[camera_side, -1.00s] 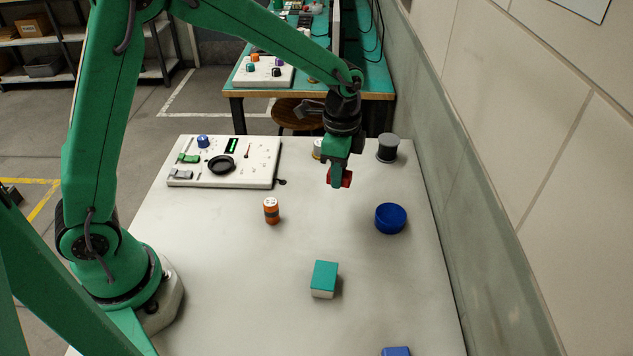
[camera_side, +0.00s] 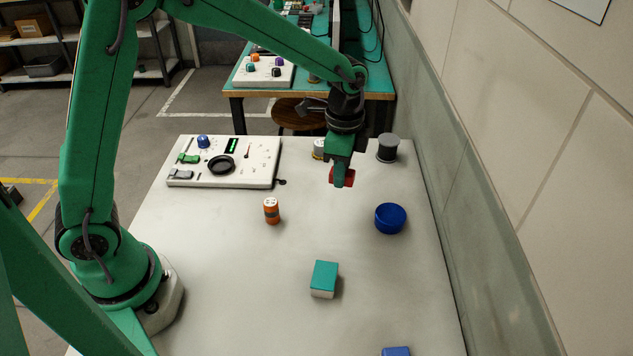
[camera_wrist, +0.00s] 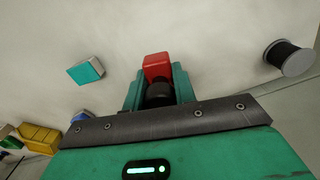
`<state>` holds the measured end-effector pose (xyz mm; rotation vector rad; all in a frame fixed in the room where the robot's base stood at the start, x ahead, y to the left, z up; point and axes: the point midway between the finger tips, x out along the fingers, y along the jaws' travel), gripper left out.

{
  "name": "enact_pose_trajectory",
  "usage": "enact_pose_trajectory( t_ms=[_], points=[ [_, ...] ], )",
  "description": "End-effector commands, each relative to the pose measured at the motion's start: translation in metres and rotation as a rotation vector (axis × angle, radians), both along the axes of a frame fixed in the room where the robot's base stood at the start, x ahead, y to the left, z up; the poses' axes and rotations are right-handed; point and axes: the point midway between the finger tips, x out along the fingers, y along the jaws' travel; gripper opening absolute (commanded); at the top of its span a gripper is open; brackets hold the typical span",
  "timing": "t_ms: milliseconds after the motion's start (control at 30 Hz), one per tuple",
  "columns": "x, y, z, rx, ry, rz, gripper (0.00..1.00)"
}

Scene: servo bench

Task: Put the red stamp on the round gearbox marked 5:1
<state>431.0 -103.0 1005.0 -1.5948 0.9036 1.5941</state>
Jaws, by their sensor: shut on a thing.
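My gripper (camera_side: 340,182) is shut on the red stamp (camera_side: 347,177) and holds it above the back right of the bench. In the wrist view the red stamp (camera_wrist: 157,66) and its dark part (camera_wrist: 159,93) sit between the green fingers (camera_wrist: 159,88). I cannot read a 5:1 mark anywhere. Round things that show are an orange cylinder with a pale top (camera_side: 271,211), left of and nearer than my gripper, and a pale and yellow round piece (camera_side: 319,149), partly hidden behind my gripper. I cannot tell which is the gearbox.
A blue round bowl (camera_side: 390,218) is right of my gripper, with a dark spool (camera_side: 387,148) behind it. A teal-topped box (camera_side: 324,278) and a blue piece (camera_side: 396,351) are nearer. A control panel (camera_side: 259,166) stands back left. A wall runs along the right.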

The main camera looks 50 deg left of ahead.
Motion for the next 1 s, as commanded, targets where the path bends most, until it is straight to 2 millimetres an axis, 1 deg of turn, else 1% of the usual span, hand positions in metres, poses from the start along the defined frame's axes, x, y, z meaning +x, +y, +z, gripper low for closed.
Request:
enact_pose_trajectory(
  t_ms=[167, 267, 400, 600, 767, 1000],
  points=[
    [0.018, 0.014, 0.008, 0.0, -0.001, 0.045, 0.04],
    [0.032, 0.026, 0.014, -0.001, -0.003, 0.082, 0.04],
    [0.053, 0.047, 0.025, 0.0, -0.001, 0.141, 0.04],
    [0.075, 0.074, 0.037, 0.0, -0.001, 0.211, 0.04],
    [0.083, 0.086, 0.043, 0.0, 0.0, 0.239, 0.04],
    [0.085, 0.089, 0.043, 0.0, 0.0, 0.245, 0.04]
  ],
)
